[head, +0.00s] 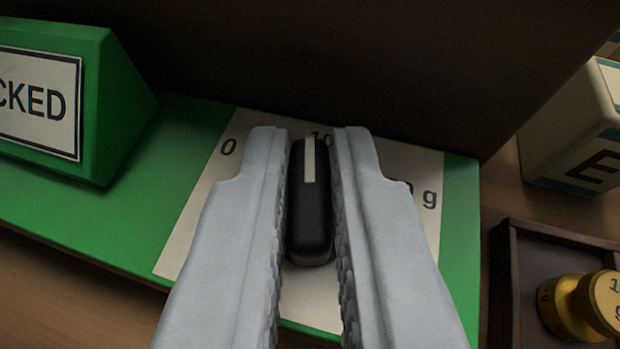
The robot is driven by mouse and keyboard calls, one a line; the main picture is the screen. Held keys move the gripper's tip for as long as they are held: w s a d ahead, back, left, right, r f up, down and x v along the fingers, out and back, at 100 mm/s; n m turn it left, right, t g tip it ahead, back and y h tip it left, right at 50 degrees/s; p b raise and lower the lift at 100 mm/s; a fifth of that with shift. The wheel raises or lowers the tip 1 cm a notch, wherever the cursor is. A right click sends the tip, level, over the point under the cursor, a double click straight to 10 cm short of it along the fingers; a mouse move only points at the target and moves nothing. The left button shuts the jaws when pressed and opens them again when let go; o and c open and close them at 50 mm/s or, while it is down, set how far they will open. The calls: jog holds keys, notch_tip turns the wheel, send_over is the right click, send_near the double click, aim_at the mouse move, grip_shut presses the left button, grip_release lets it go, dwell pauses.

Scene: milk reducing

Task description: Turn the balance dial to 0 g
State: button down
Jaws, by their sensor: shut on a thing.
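The balance dial (310,215) is a black bar-shaped knob with a white pointer line on its far end. It stands on a white scale label (180,245) on a green base (100,220). The pointer is directed at the mark starting "10", at the top middle of the label. The "0" mark is to the left of it, and a "g" shows at the right. My gripper (312,160) is shut on the dial, one grey finger on each side. The fingers hide parts of the label and its other marks.
A green block with a sign ending "CKED" (40,102) stands at the left. A dark wall (330,60) rises behind the dial. At the right are a cream block with a letter E (570,130), a dark tray (512,290) and brass weights (600,300) in it.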

jog(key=shift+w+d+r+n+y, duration=0.1)
jog(key=shift+r+n+y, duration=0.05)
jog(key=shift+n+y, duration=0.4)
jog(key=shift+f+n+y, duration=0.2)
jog(key=shift+n+y, duration=0.65)
jog(key=shift+y, duration=0.2)
jog(key=c, duration=1.5)
grip_release()
jog(key=shift+d, duration=0.1)
jog(key=shift+r, duration=0.1)
jog(key=v, duration=1.7)
jog(key=shift+d+r, duration=0.1)
jog(key=shift+r, duration=0.15)
